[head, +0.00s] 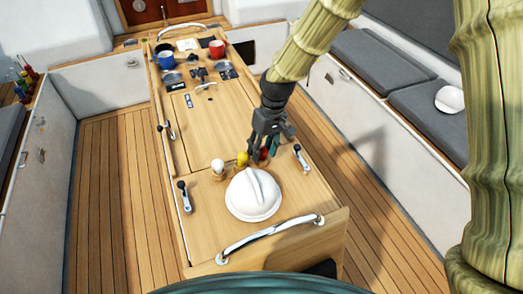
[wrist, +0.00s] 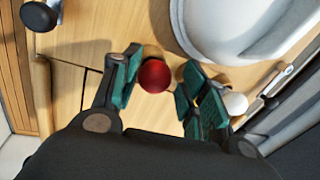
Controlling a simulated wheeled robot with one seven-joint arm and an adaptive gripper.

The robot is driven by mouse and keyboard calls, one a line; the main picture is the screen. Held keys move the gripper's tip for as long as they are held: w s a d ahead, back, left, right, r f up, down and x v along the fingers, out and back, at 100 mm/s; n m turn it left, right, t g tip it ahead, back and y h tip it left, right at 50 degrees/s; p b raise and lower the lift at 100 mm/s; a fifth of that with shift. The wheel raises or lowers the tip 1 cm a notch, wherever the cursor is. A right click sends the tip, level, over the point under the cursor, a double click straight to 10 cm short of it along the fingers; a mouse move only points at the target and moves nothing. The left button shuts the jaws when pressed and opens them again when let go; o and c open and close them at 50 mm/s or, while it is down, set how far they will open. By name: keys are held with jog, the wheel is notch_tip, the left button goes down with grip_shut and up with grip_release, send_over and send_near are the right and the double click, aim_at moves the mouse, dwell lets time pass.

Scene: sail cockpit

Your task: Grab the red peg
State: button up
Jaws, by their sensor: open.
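The red peg (wrist: 154,76) shows its round red top between my fingers in the wrist view, with a tan wooden part just beyond it. It also shows in the head view as a small red patch (head: 263,154), partly hidden by my gripper (head: 264,151). My gripper (wrist: 160,72) is open, with its green-padded fingers on either side of the red top. The left finger is close to it. I cannot tell whether either finger touches it.
A yellow peg (head: 242,158) and a white peg (head: 217,166) stand in a row left of the red one. A white dome-shaped object (head: 254,194) lies in front. Winch-like handles (head: 301,158) stand on the table (head: 222,122). Cups are at the far end.

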jog(key=shift+s+r, duration=0.2)
jog(key=shift+s, duration=0.2)
jog(key=shift+s+r, duration=0.1)
jog(key=shift+r, duration=0.1)
jog(key=shift+c, duration=1.3)
jog(key=shift+w+f, duration=0.8)
jog(key=shift+w, duration=0.25)
jog(key=c, duration=0.4)
jog(key=shift+s+r, duration=0.1)
jog(key=shift+s, duration=0.1)
jog(key=shift+c, duration=0.2)
